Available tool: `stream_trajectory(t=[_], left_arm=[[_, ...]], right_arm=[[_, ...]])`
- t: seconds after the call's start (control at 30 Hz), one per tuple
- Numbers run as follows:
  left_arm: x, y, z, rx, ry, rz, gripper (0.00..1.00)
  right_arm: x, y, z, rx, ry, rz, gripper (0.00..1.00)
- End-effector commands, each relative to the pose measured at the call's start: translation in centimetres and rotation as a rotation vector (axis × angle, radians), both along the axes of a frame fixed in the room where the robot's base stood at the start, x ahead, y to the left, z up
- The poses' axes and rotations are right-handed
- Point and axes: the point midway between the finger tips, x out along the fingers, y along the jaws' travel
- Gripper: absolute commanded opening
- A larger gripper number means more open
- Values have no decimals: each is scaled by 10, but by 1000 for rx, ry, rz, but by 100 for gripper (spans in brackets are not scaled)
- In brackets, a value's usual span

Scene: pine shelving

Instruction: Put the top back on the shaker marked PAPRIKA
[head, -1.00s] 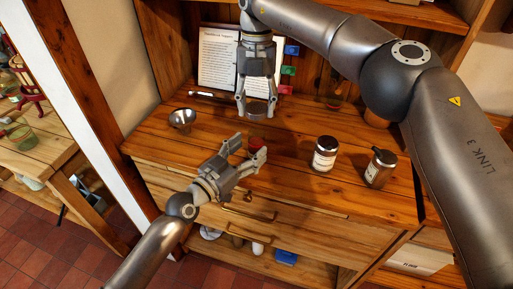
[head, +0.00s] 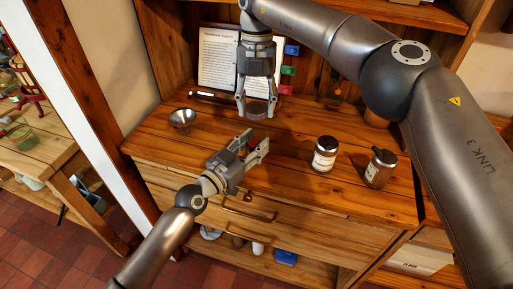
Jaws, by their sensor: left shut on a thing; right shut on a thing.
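My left gripper (head: 257,143) is the lower one and is shut on a small red thing (head: 252,142), mostly hidden between its fingers. This may be the shaker's body; no marking shows on it. My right gripper (head: 257,111) points down just above and is shut on a small grey-brown round piece (head: 257,112), which looks like a top. A small gap shows in the picture between the two held things; I cannot tell how far apart they are in depth. The word PAPRIKA cannot be read anywhere.
A metal funnel (head: 182,117) stands at the left. A printed sheet (head: 219,60) leans at the back. The counter between is clear.

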Motion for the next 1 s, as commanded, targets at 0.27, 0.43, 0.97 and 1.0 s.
stream_trajectory(t=[0.27, 0.43, 0.97, 1.0], left_arm=[[0, 0, 0, 0, 0, 0, 0], [0, 0, 0, 0, 0, 0, 0], [0, 0, 0, 1, 1, 0, 0], [0, 0, 0, 1, 1, 0, 0]], right_arm=[[0, 0, -4, 0, 1, 0, 39], [-1, 0, -26, 2, 5, 1, 39], [-1, 0, -49, 6, 4, -1, 39], [-1, 0, -49, 6, 4, -1, 39]])
